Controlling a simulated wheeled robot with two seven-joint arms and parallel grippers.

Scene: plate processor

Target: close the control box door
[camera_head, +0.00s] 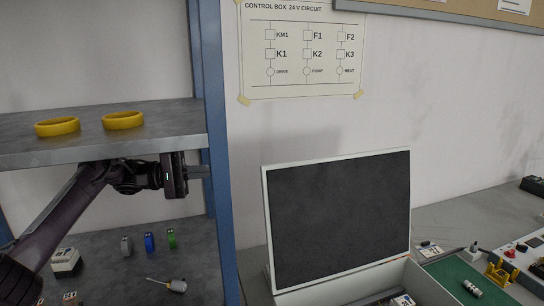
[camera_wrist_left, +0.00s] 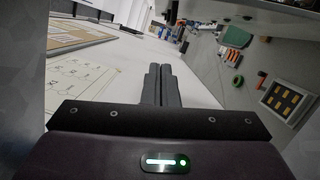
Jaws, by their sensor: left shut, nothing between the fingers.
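The control box door (camera_head: 340,215) is a dark panel with a pale frame, standing open and raised in the head view. The control box (camera_head: 350,288) is a pale grey case below it at the bottom edge, only partly in view, with a few parts inside. My left gripper (camera_head: 207,172) is left of the door and apart from it, just below the upper shelf and overlapping the blue post in the picture. Its fingers are shut and empty, as the left wrist view (camera_wrist_left: 161,85) shows. I cannot make out the door clearly in the left wrist view. My right gripper is out of view.
The blue post (camera_head: 222,240) and grey shelf (camera_head: 100,147) with two yellow rings (camera_head: 123,120) are close to my left arm. Small parts and a screwdriver (camera_head: 168,285) lie on the lower shelf. A circuit poster (camera_head: 302,50) hangs behind. A green mat (camera_head: 460,280) is right of the box.

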